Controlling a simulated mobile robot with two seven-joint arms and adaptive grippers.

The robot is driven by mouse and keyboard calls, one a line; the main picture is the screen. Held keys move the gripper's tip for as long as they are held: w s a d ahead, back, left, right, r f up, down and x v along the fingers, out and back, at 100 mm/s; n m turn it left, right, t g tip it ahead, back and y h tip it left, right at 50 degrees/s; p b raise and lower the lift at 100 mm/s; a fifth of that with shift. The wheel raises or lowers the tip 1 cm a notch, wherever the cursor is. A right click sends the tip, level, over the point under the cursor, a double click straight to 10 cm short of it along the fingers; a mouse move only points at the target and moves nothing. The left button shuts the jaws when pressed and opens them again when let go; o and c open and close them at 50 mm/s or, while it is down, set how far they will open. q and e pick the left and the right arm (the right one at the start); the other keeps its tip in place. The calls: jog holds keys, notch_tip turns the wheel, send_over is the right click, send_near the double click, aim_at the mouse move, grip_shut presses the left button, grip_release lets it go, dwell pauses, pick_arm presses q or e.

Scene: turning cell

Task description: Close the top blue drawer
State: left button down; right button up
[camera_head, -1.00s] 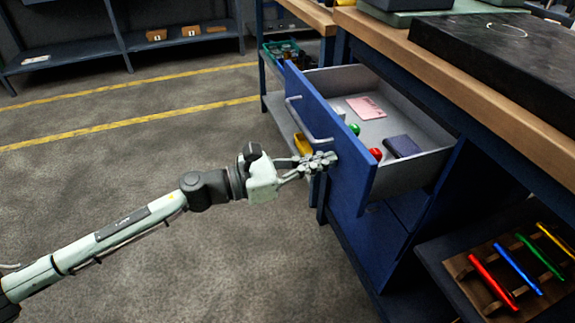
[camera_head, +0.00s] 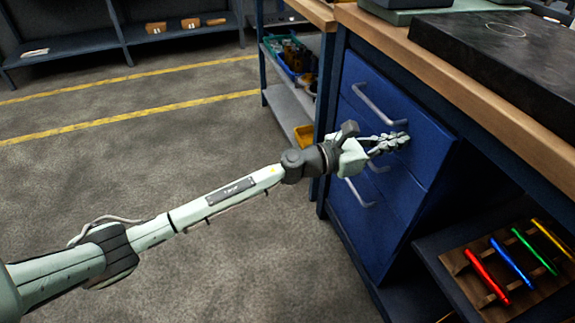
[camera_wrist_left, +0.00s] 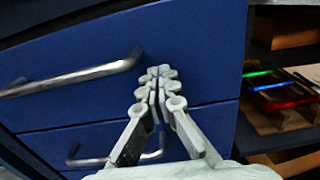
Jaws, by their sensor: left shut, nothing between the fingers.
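The top blue drawer (camera_head: 375,90) is in the cabinet under the wooden bench top, and its front looks flush or nearly flush with the cabinet; its inside is hidden. Its grey bar handle (camera_head: 378,106) runs across the front. My left gripper (camera_head: 403,139) is shut and empty, its fingertips at the right part of the drawer front, below and right of the handle. The left wrist view shows the fingertips (camera_wrist_left: 161,72) against or very close to the blue front, right of the handle (camera_wrist_left: 80,77); contact is hard to judge. My right gripper is not in view.
Lower blue drawers (camera_head: 350,215) with handles sit below. An open shelf at right holds a wooden rack (camera_head: 500,277) with red, blue, green and yellow rods. The floor at left is clear.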

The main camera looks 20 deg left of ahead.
pick_arm(q)
jog(key=shift+w+d+r, duration=0.1)
jog(key=shift+r, duration=0.15)
jog(key=v, duration=1.2)
